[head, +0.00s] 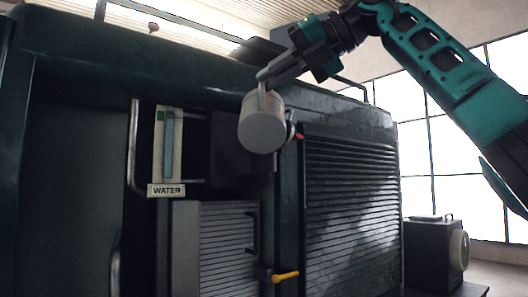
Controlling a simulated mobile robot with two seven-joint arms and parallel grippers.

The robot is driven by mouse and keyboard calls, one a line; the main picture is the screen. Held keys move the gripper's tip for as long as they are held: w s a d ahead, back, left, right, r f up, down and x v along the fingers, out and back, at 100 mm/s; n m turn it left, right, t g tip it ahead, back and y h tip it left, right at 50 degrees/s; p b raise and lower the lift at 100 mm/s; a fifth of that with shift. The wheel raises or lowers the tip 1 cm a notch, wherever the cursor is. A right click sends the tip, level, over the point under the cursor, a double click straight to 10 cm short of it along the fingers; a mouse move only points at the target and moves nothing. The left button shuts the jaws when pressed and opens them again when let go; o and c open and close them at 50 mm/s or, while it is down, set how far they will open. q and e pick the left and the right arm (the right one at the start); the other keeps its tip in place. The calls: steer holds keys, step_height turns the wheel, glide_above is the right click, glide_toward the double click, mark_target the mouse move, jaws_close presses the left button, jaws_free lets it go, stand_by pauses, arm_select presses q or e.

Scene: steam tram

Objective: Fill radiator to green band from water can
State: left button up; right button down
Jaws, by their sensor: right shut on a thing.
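My right gripper (272,75) reaches in from the upper right and is shut on the handle of a pale grey water can (263,132). The can hangs in front of the upper edge of the dark green tram body, with its round underside facing me. Its spout and any water are not visible. The water gauge (168,145) is a pale upright plate with a blue-grey tube and a green band (160,115) near its top left. I cannot tell the water level. A WATER label (166,190) sits below it. The radiator's filler opening is not visible. My left gripper is not in view.
A dark louvred panel (350,190) fills the body's right side; a grey ribbed panel (228,250) is below the gauge. A yellow-handled valve (285,276) and a red knob (299,136) stick out. A dark box (428,255) stands at the lower right.

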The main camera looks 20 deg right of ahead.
mark_target(276, 126)
steer(key=f+b, duration=0.1)
steer(key=b, duration=0.2)
steer(key=s+f+n+t+b, duration=0.1)
steer(key=f+b, duration=0.1)
steer(key=b, duration=0.1)
steer(key=f+n+t+b, duration=0.1)
steer(key=f+b, duration=0.1)
steer(key=b, duration=0.1)
steer(key=shift+s+a+f, duration=0.15)
steer(key=shift+s+a, duration=0.1)
steer(key=shift+s, duration=0.15)
steer(key=shift+f+b, duration=0.3)
steer(key=shift+b, duration=0.05)
steer(key=f+n+b, duration=0.1)
steer(key=b, duration=0.1)
steer(key=f+t+b, duration=0.1)
steer(key=f+b, duration=0.1)
steer(key=shift+w+f+n+y, duration=0.2)
steer(key=shift+n+y, duration=0.2)
steer(key=f+b, duration=0.1)
steer(key=f+n+t+b, duration=0.1)
steer(key=b, duration=0.1)
steer(key=f+n+b, duration=0.1)
steer(key=b, duration=0.1)
steer(key=shift+w+d+f+t, duration=0.15)
steer(key=shift+w+f+t, duration=0.1)
steer(key=shift+t, duration=0.15)
steer(key=shift+f+n+t+y+b, duration=0.25)
steer(key=shift+n+t+y+b, duration=0.05)
steer(key=shift+n+y+b, duration=0.1)
